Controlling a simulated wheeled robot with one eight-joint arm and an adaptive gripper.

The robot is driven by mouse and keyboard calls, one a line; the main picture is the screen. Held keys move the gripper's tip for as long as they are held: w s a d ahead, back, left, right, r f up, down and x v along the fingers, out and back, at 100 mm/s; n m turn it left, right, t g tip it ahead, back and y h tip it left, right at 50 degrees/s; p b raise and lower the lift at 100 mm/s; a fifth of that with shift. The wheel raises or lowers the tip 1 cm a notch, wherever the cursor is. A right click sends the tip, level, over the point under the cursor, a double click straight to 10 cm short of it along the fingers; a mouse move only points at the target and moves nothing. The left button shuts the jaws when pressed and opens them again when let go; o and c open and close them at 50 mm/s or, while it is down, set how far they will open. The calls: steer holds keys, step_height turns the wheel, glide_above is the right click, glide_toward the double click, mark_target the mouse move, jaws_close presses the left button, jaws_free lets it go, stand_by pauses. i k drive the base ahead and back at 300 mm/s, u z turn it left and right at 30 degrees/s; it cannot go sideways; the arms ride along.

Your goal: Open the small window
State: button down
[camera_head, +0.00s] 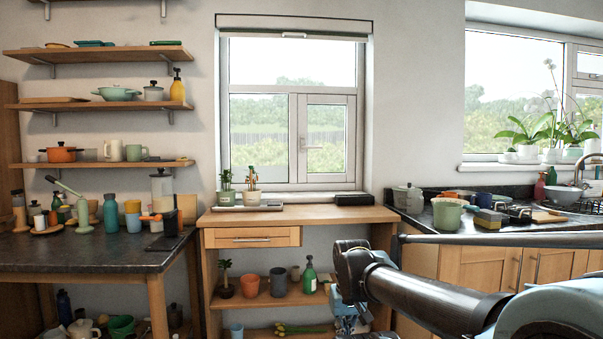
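The small window (326,138) is the lower right pane of the white-framed window above the wooden cabinet. It has a white frame and looks closed. Its handle (312,146) is on the left side of its frame, with the lever pointing right. My arm reaches in from the lower right and bends down in front of the cabinet. My gripper (349,325) is at the bottom edge, well below the window and away from the handle. Only part of it shows, so its fingers cannot be made out.
The wooden cabinet (252,237) stands under the window, with potted plants on a tray (245,208) and a dark box (354,199) on top. A dark counter (480,232) with a pot, mug and dishes is on the right. A cluttered table (80,252) is on the left.

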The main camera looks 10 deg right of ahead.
mark_target(349, 102)
steer(key=u, duration=0.05)
steer(key=i, duration=1)
steer(key=z, duration=0.05)
